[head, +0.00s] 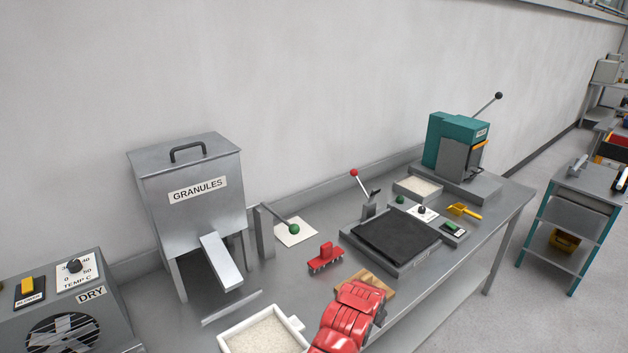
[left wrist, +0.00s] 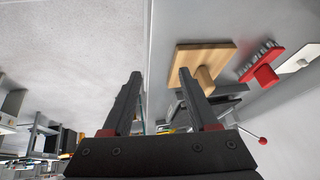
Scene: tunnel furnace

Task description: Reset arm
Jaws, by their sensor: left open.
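My left gripper (left wrist: 160,73) is open in the left wrist view, its two dark fingers apart with nothing between them. In the head view my red left arm reaches in at the bottom centre, over the bench's front edge, and its fingers cannot be made out. A wooden block with a round peg handle (left wrist: 205,57) lies beyond the right finger; the block also shows beside my arm in the head view (head: 372,281). A red brush (head: 325,258) lies behind it on the bench and also shows in the wrist view (left wrist: 263,67). My right gripper is in neither view.
The grey bench (head: 300,303) holds a granules hopper (head: 193,200), a white tray of granules (head: 262,332), a dark hot plate (head: 396,242), a red-knobbed lever (head: 360,183), a yellow scoop (head: 464,210) and a teal press (head: 455,148). A dryer (head: 60,310) stands at left.

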